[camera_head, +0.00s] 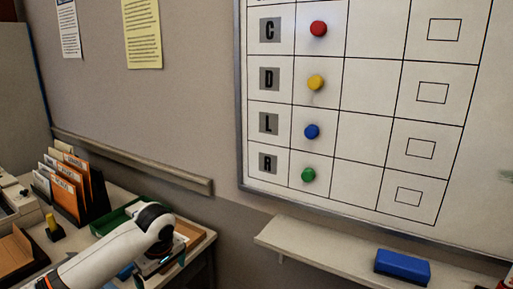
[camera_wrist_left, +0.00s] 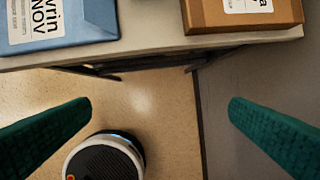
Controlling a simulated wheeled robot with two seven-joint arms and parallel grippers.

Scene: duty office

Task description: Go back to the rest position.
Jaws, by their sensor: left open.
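My left arm comes in from the bottom left in the head view and reaches over the front edge of the desk (camera_head: 205,243). My left gripper (camera_wrist_left: 160,106) shows in the left wrist view as two green fingers spread wide apart. Nothing is between them; the floor lies below. The desk edge runs across the top of that view, with a blue box (camera_wrist_left: 60,22) at left and a brown box (camera_wrist_left: 240,14) at right, both apart from the fingers. In the head view the gripper is mostly hidden behind the wrist. My right gripper is in neither view.
A whiteboard (camera_head: 363,80) with red, yellow, blue and green magnets hangs on the wall. A blue eraser (camera_head: 402,266) lies on the ledge (camera_head: 330,257) below it. A file rack (camera_head: 97,192) and a green tray (camera_head: 112,222) stand on the desk near my arm.

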